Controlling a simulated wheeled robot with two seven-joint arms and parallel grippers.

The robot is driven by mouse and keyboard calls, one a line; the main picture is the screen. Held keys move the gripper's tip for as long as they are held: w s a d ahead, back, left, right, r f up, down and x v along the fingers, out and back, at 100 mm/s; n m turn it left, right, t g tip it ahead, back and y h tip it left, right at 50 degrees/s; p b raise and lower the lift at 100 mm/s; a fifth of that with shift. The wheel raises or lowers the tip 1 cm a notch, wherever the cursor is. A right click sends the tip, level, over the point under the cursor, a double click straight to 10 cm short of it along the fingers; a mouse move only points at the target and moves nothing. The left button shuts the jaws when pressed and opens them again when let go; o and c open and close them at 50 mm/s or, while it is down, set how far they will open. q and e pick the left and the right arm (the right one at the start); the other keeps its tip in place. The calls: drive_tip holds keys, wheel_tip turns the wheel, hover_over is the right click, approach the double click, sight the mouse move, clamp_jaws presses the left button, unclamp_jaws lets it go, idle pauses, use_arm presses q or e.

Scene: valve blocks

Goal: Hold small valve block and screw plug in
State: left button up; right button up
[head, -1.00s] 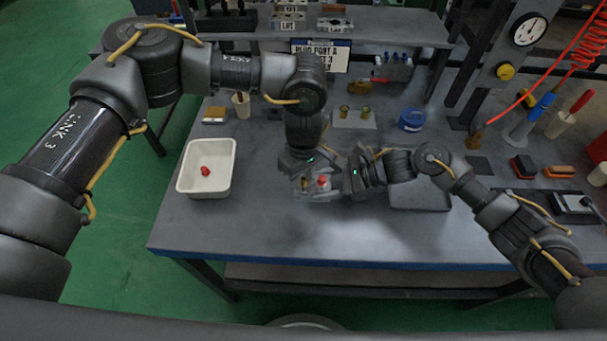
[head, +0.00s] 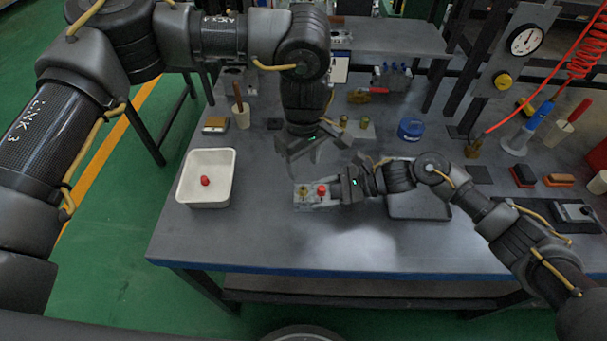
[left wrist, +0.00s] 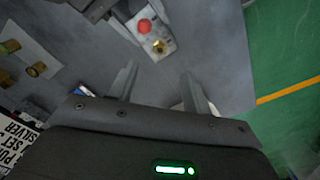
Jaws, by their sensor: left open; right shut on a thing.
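The small valve block (head: 306,197) is a grey metal block near the middle of the table. A red cap (head: 321,189) sits on its top, and a brass plug (head: 303,190) sits in or on its top beside the cap; how deep, I cannot tell. My right gripper (head: 335,193) is shut on the block's right side. My left gripper (head: 308,160) is open and empty, above and behind the block. In the left wrist view the open fingers (left wrist: 160,85) point toward the block (left wrist: 150,32), apart from it, with the brass plug (left wrist: 158,45) and red cap (left wrist: 144,26) showing.
A white bin (head: 207,178) with a red cap stands at the left. Behind the block, a plate (head: 356,129) bears brass fittings. A blue tape roll (head: 411,128) and a grey tray (head: 420,205) lie to the right. The front of the table is clear.

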use_arm(q)
drive_tip(key=shift+r, duration=1.35)
use_arm(e)
drive_tip(key=o, duration=1.5)
drive_tip(key=shift+c, duration=0.2)
